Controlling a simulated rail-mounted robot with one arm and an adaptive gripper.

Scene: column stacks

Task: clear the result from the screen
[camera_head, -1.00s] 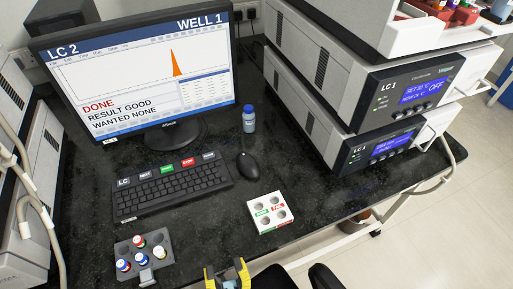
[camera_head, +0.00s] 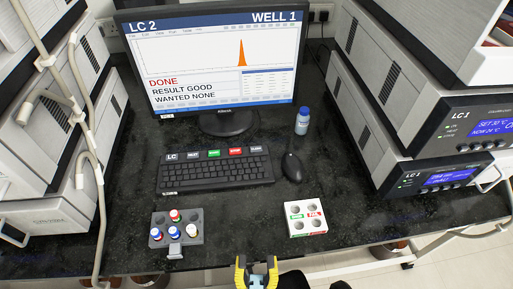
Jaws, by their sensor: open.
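The monitor (camera_head: 215,75) stands at the back of the black bench. Its screen reads LC 2, WELL 1, DONE, RESULT GOOD, WANTED NONE, with one orange peak on the chart. The black keyboard (camera_head: 216,176) lies in front of it. A row of labelled keys runs along its top edge: LC at the left, then a blue-grey one, a green one (camera_head: 214,153), a red one (camera_head: 236,152) and a grey one (camera_head: 256,150) at the right; the small lettering is hard to read. My gripper (camera_head: 257,272) is open at the bottom edge, in front of the bench and well away from the keyboard.
A grey rack (camera_head: 176,229) with several capped vials sits front left. A white tray (camera_head: 306,219) with green and red labels sits front right. A mouse (camera_head: 292,168) and a blue-capped bottle (camera_head: 302,121) stand right of the keyboard. Instrument stacks flank both sides.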

